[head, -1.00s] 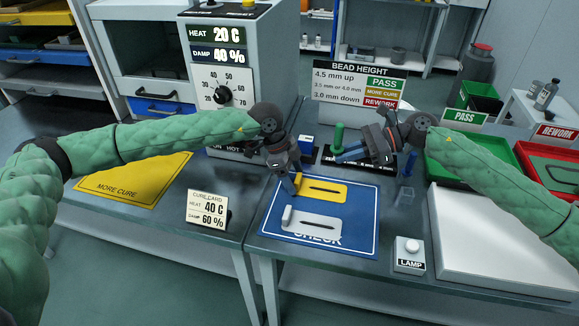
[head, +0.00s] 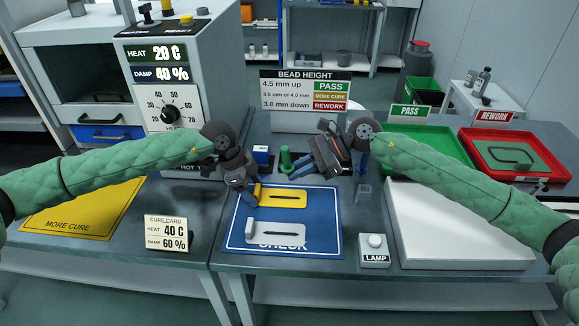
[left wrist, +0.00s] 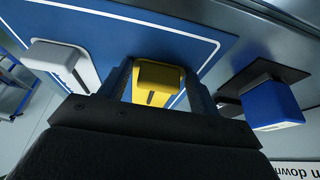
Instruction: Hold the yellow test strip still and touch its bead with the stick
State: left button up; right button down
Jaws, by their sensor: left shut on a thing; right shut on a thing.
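The yellow test strip (head: 283,197) lies on the blue CHECK mat (head: 328,250), with a dark bead line along its middle. My left gripper (head: 255,190) is shut on the raised tab at its left end. In the left wrist view the yellow tab (left wrist: 160,80) sits between the two fingers. The stick has a green handle (head: 285,156) and stands about upright behind the mat. My right gripper (head: 293,173) is shut on the stick's lower part; its fingers reach in from the right. The stick's tip is too hidden to tell.
A white strip (head: 290,234) lies nearer on the mat. A blue-and-white block (head: 261,154) stands behind my left gripper.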

aim_at(287, 198)
jog(key=shift+w+d+f+n+t+h, duration=0.2)
jog(key=shift+w+f+t, duration=0.1)
jog(key=shift+f, duration=0.25)
jog(key=shift+w+d+f+n+t+h, duration=0.1)
jog(key=shift+w+f+t+h, duration=0.15)
jog(key=shift+f, duration=0.25)
jog(key=shift+f, duration=0.2)
jog(key=shift+f, duration=2.8)
jog(key=shift+s+f, duration=0.1)
jog(key=shift+f, duration=0.55)
jog(key=shift+r, duration=0.1)
jog(key=shift+r, duration=3.55)
